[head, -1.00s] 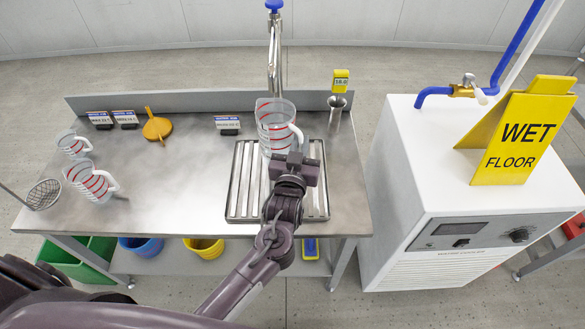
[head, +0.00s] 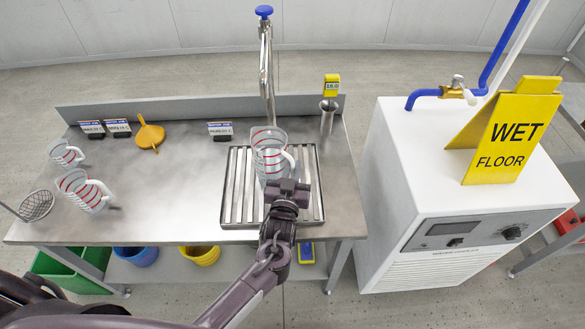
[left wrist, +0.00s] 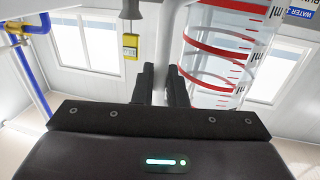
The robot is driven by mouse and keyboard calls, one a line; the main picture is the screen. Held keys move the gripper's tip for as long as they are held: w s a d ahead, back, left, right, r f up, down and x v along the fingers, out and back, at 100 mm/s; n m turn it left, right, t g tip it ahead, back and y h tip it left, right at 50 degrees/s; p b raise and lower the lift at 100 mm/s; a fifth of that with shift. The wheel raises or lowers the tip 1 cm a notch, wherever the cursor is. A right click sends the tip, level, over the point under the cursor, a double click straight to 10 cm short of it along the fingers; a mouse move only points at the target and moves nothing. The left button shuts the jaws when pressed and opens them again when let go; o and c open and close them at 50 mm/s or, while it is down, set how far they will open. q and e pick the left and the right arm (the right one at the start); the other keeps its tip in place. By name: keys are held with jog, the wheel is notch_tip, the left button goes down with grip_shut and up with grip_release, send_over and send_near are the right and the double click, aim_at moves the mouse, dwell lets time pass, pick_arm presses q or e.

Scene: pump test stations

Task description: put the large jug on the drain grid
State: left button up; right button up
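The large jug (head: 269,152) is clear with red bands and a white handle. In the head view it is upright over the middle of the drain grid (head: 230,190), a slatted metal tray at the right of the bench. I cannot tell whether its base touches the slats. My left gripper (head: 288,188) is at the jug's near right side. In the left wrist view its fingers (left wrist: 163,85) are close together around the white handle, with the jug (left wrist: 225,50) to their right. The gripper hides part of the jug's lower side. My right gripper is not in view.
A tap (head: 266,60) stands behind the grid, with a metal cylinder (head: 328,115) and yellow display at right. Two smaller jugs (head: 66,153) (head: 82,188), a strainer (head: 36,205) and a yellow funnel (head: 150,135) are at left. The bench middle is clear. A white cooler (head: 400,170) stands right.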

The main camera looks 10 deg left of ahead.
pick_arm(q)
jog(key=o, duration=0.4)
jog(key=shift+r, duration=0.25)
jog(key=s+d+b, duration=0.1)
jog(key=s, duration=1.1)
jog(key=shift+f, duration=0.1)
